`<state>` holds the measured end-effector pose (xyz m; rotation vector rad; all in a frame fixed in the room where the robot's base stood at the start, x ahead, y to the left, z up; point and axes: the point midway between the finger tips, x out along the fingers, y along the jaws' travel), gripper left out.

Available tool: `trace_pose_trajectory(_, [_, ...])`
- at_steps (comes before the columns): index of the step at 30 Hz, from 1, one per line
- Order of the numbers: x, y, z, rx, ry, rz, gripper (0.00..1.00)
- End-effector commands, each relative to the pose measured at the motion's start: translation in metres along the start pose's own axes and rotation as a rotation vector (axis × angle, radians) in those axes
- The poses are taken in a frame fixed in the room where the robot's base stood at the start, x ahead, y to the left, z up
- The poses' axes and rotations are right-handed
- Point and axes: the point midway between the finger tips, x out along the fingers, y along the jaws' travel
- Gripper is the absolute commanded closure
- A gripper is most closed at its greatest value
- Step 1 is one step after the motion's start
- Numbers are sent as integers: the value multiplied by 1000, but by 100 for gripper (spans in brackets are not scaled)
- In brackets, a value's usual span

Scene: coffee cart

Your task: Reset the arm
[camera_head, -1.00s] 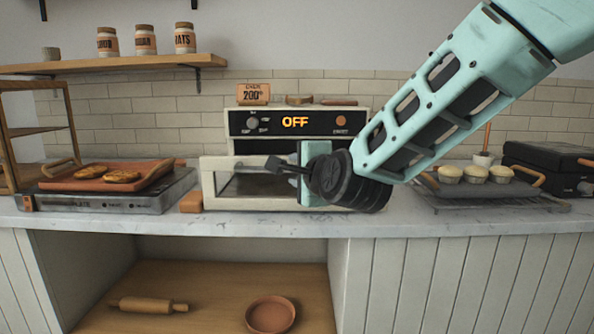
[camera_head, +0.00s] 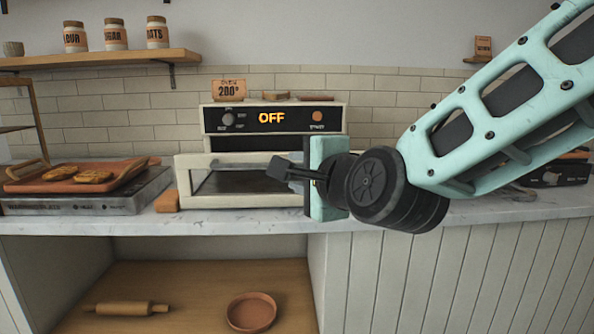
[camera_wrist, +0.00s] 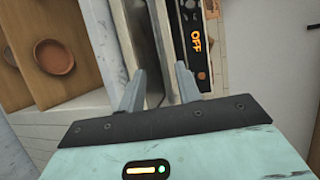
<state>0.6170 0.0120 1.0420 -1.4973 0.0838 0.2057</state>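My gripper (camera_head: 287,171) is at the end of the teal arm (camera_head: 500,110), in front of the toaster oven (camera_head: 335,117) in the head view. In the wrist view the two grey fingers (camera_wrist: 160,88) stand apart with nothing between them. The oven door (camera_head: 235,202) is partly lowered, and the oven display reads OFF. In the wrist view the oven shows beyond the fingertips. I cannot tell from the views whether a finger touches the door.
A lower shelf holds a rolling pin (camera_head: 127,308) and a round dish (camera_head: 251,312). Jars (camera_head: 116,35) stand on the wall shelf. My arm covers much of the right counter.

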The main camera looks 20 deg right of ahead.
Motion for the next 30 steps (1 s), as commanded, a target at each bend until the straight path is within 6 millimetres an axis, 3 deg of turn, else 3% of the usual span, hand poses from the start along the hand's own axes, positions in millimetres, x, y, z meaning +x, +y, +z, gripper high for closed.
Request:
trace_pose_trajectory(9, [0, 0, 0, -2, -1, 2, 66])
trace_pose_trajectory(13, [-1, 18, 16, -102, -61, 73, 66])
trace_pose_trajectory(17, [-14, 68, 52, -396, -244, 257, 66])
trace_pose_trajectory(21, [-54, 138, 82, -840, -554, 475, 66])
trace_pose_trajectory(24, [-88, 176, 87, -1120, -777, 586, 66])
trace_pose_trajectory(30, [-147, 221, 73, -1534, -1168, 722, 66])
